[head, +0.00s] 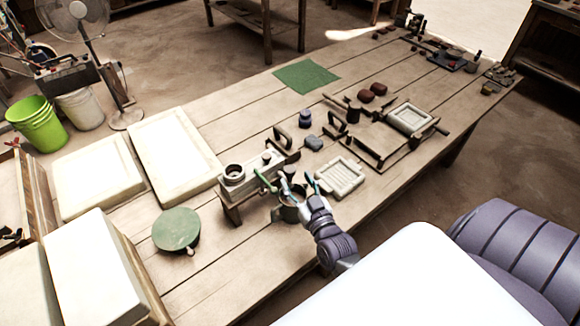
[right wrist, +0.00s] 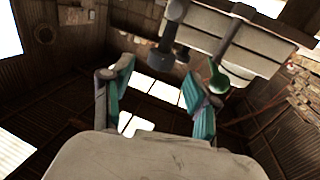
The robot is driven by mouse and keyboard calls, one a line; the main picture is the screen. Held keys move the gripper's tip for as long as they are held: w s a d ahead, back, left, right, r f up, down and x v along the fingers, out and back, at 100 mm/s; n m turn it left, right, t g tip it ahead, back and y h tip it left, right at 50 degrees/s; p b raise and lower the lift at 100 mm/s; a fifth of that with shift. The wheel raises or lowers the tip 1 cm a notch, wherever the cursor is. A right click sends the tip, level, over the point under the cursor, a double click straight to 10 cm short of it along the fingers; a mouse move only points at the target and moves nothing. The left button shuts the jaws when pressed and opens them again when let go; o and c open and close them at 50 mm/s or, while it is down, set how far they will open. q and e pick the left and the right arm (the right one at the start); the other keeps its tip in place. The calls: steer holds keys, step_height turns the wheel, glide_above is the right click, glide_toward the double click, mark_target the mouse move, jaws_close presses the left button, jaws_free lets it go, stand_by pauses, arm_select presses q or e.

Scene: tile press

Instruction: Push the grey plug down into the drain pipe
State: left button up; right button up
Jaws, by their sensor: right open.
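A pale block on a wooden stand (head: 250,178) has a round, dark-rimmed pipe opening (head: 234,172) at its left. A small grey knob-like piece (head: 267,156), perhaps the plug, stands at its right end; I cannot tell how deep it sits. My right gripper (head: 300,188) is just right of the stand, its teal fingertips apart with nothing clearly between them. In the right wrist view its open fingers (right wrist: 158,92) point up towards the stand's underside (right wrist: 230,45), where a dark cylinder (right wrist: 160,57) hangs down. My left gripper is not in view.
Dark-handled tools (head: 283,135) lie behind the stand. Bare planks (head: 235,270) show at the front.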

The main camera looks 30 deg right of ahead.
mark_target(292, 174)
steer(key=w, duration=0.3)
steer(key=w+d, duration=0.1)
steer(key=w, duration=0.1)
steer(key=shift+p, duration=0.3)
steer(key=shift+a, duration=0.1)
jaws_close()
